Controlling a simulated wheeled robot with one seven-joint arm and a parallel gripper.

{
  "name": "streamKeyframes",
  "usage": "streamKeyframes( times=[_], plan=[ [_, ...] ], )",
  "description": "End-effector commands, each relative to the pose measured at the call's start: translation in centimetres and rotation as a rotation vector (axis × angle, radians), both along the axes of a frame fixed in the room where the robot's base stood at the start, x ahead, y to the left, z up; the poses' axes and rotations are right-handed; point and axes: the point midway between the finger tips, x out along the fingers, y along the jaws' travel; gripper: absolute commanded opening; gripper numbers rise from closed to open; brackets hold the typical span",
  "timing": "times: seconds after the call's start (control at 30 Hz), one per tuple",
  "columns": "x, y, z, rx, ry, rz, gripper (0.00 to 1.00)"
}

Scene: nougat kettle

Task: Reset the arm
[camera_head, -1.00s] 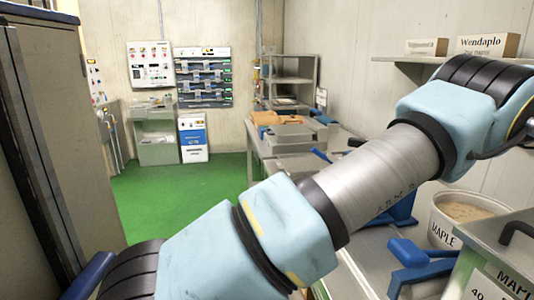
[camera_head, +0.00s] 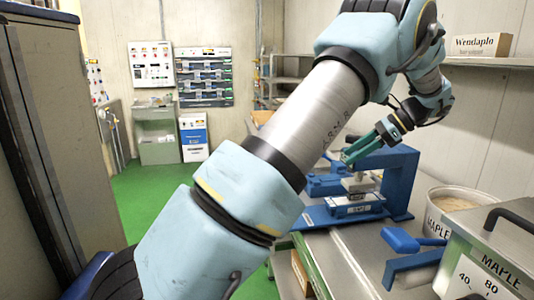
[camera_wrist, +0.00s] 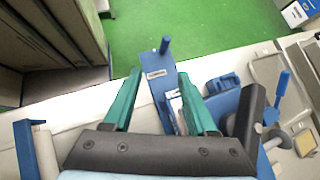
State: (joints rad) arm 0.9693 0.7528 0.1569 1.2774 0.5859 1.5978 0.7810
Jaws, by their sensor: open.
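My gripper (camera_head: 362,150) has green fingers and is in the head view at the right of centre, above the blue press-like frame (camera_head: 401,180) on the bench. In the wrist view my gripper (camera_wrist: 160,95) shows its two green fingers spread apart, with nothing held between them. Below and beyond them in that view is a blue device with an upright handle (camera_wrist: 164,47). My arm crosses the head view from lower left to upper right and hides part of the bench.
A white maple tub (camera_head: 433,212) and a metal maple box (camera_head: 500,255) stand at the right. A blue clamp-like tool (camera_head: 415,250) lies on the bench before them. A shelf holds a Wendaplo box (camera_head: 483,45). A tall cabinet (camera_head: 50,130) stands left; green floor (camera_head: 150,205) is clear.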

Motion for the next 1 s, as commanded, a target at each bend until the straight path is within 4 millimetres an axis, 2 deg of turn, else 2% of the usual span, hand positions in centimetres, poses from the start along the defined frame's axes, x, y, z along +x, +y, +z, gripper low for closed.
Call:
streamKeyframes(
  times=[0.03,0.1,0.23,0.37,0.5,0.6,0.73,0.83,1.0],
  plan=[
    [0.6,2.9,-0.5,-0.059,-0.002,0.064,0.57],
    [0.8,6.8,-1.8,-0.159,-0.014,0.166,0.57],
    [-0.7,13.6,-4.1,-0.360,-0.062,0.399,0.57],
    [-3.7,19.2,-6.1,-0.546,-0.144,0.664,0.57],
    [-8.0,24.1,-7.8,-0.720,-0.267,0.974,0.57],
    [-11.0,26.8,-8.7,-0.813,-0.366,1.179,0.57],
    [-14.0,29.0,-9.6,-0.889,-0.477,1.375,0.57],
    [-15.3,29.8,-10.0,-0.917,-0.530,1.461,0.57],
    [-15.9,30.2,-10.2,-0.930,-0.555,1.500,0.57]
  ],
)
